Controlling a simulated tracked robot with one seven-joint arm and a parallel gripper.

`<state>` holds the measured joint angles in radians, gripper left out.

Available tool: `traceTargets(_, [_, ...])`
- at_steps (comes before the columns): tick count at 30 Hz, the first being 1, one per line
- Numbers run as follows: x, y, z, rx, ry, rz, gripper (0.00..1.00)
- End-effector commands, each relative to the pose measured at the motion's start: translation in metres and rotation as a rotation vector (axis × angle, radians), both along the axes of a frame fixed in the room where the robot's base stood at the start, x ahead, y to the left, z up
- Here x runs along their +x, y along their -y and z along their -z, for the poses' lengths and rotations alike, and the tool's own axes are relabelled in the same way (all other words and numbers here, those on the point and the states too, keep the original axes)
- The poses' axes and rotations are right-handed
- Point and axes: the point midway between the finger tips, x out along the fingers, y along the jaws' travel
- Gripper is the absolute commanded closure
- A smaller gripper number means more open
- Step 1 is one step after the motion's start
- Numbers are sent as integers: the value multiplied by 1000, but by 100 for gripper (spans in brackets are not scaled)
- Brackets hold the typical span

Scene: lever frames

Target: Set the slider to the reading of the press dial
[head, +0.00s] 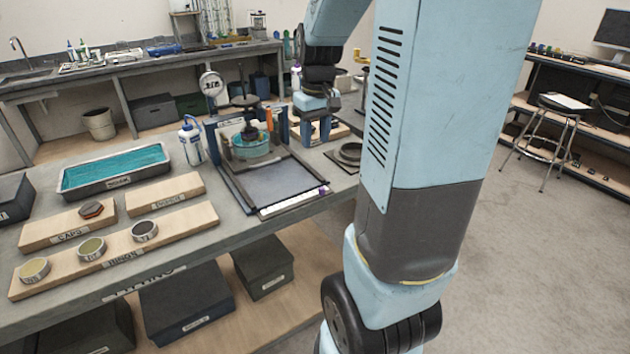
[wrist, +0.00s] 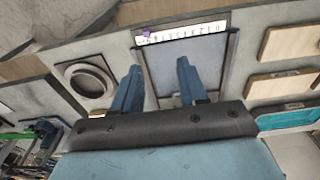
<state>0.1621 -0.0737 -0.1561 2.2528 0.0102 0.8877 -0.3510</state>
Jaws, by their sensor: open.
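The press (head: 250,145) stands on the bench with a teal round part in it. Its white dial (head: 211,84) faces me at the press's upper left, but the needle and numbers are too small to read. A white numbered scale strip (head: 290,204) runs along the front edge of the press's tray; it also shows in the wrist view (wrist: 185,33). The purple slider (head: 323,191) is at the strip's right end in the head view, at its left end in the wrist view (wrist: 146,33). My gripper (wrist: 158,85) is open and empty, apart from the slider.
A dark ring (head: 347,153) lies right of the tray. A white bottle (head: 191,142) stands left of the press. The tray's grey floor (head: 270,180) is clear.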

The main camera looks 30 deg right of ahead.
Motion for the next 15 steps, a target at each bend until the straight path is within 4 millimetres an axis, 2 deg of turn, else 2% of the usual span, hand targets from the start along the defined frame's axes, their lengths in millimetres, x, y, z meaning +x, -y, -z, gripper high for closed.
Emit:
traceTargets(1, [5, 8, 9, 1, -22, 1, 57])
traceTargets(6, [15, 26, 28, 4, -63, -3, 57])
traceTargets(15, [18, 32, 49, 5, -80, -6, 57])
